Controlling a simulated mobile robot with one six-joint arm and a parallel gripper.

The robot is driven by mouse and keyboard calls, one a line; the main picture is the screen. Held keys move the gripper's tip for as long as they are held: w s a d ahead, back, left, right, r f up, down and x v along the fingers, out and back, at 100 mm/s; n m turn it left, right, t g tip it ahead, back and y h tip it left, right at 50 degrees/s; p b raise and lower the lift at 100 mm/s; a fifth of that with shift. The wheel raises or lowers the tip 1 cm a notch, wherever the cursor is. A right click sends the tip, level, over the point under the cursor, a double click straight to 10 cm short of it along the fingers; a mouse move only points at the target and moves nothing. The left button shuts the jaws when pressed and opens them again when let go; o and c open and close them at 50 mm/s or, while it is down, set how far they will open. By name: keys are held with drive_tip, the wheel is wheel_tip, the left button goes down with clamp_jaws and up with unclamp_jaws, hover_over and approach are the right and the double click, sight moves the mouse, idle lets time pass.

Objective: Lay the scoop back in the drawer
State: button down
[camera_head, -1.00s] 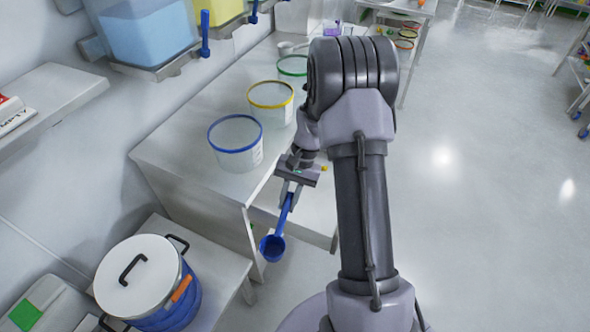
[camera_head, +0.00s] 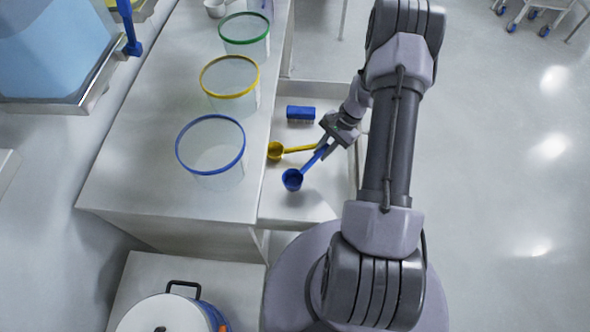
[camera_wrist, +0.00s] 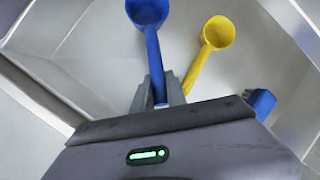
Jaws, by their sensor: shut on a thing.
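My gripper (camera_head: 326,142) is shut on the handle of a blue scoop (camera_head: 292,180), over the open drawer (camera_head: 290,208) on the right side of the bench. The scoop's cup points to the lower left in the head view. In the wrist view the blue scoop (camera_wrist: 147,12) extends from between the fingers (camera_wrist: 158,92). A yellow scoop (camera_head: 276,151) lies in the drawer beside it, its handle running toward my gripper. It also shows in the wrist view (camera_wrist: 217,33). I cannot tell how far the blue scoop is above the drawer floor.
A blue brush (camera_head: 300,113) lies at the far end of the drawer. Tubs with blue (camera_head: 212,150), yellow (camera_head: 230,80) and green (camera_head: 245,35) rims stand on the bench. A lidded pot (camera_head: 172,314) stands at lower left. The drawer's near end is bare.

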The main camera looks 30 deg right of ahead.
sight(315, 155)
drive_tip(key=x, duration=0.1)
drive_tip(key=b+x, duration=0.1)
drive_tip(key=x, duration=0.1)
drive_tip(key=shift+d+f, duration=0.1)
drive_tip(key=shift+d, duration=0.15)
drive_tip(key=a, duration=0.2)
drive_tip(key=shift+w+a, duration=0.15)
drive_tip(key=shift+a, duration=0.25)
drive_tip(key=a, duration=0.1)
drive_tip(key=a+b, duration=0.1)
drive_tip(key=a, duration=0.1)
drive_tip(key=a+b, duration=0.1)
drive_tip(key=shift+w+a+f, duration=0.2)
drive_tip(key=shift+w+a, duration=0.1)
drive_tip(key=shift+a, duration=0.05)
drive_tip(key=shift+d+f+b, duration=0.15)
drive_tip(key=shift+f+b, duration=0.15)
drive_tip(key=shift+f, duration=0.05)
drive_tip(key=c, duration=1.3)
unclamp_jaws()
drive_tip(key=shift+c, duration=0.2)
